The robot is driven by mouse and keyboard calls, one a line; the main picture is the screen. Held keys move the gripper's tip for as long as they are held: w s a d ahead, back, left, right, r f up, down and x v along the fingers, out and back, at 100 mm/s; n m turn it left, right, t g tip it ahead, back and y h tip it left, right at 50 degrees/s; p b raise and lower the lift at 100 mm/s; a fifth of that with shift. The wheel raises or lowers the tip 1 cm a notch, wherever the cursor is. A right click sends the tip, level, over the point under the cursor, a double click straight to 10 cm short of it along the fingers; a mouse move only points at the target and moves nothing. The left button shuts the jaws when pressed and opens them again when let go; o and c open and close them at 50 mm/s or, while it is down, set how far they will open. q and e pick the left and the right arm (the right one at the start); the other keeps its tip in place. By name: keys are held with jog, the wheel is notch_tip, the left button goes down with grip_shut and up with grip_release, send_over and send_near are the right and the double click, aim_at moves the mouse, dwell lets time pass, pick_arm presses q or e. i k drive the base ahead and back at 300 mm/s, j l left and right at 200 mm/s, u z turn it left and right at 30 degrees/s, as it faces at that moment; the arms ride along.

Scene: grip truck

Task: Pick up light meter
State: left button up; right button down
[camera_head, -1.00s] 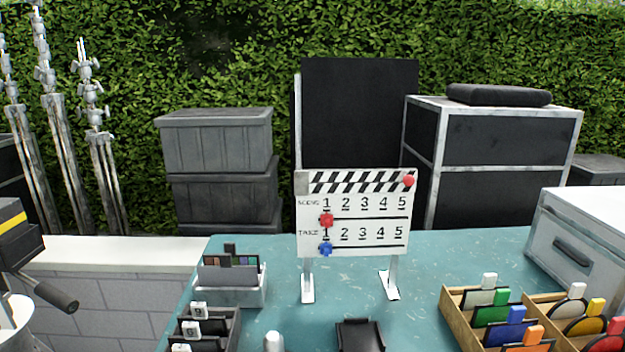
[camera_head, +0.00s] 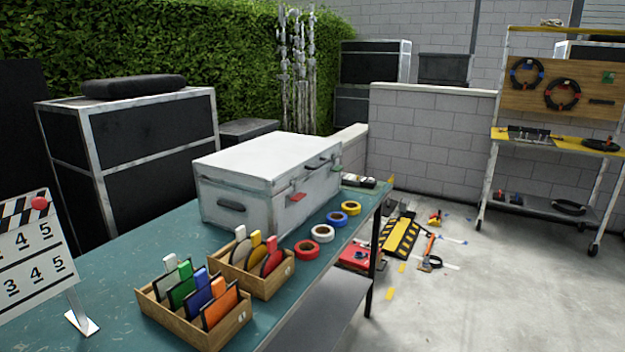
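I cannot make out a light meter for certain. A small dark and pale item (camera_head: 358,181) lies at the far end of the teal table (camera_head: 120,275), partly behind the grey case, too small to identify. Neither of my grippers shows in the head view.
A closed grey case (camera_head: 262,190) stands on the table. Two wooden boxes of coloured cards (camera_head: 195,305) (camera_head: 252,268) and several tape rolls (camera_head: 322,233) lie in front. The clapper board (camera_head: 32,255) stands at left. A shelf cart (camera_head: 550,135) stands right; floor gear (camera_head: 400,238) lies between.

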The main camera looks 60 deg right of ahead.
aim_at(346, 178)
jog(key=z, duration=2.15)
jog(key=k+u, duration=0.1)
jog(key=u, duration=1.65)
jog(key=z, duration=1.75)
jog(key=i+l+z, duration=0.45)
jog(key=i, duration=0.5)
jog(key=i+z, duration=0.4)
jog(key=i, duration=0.6)
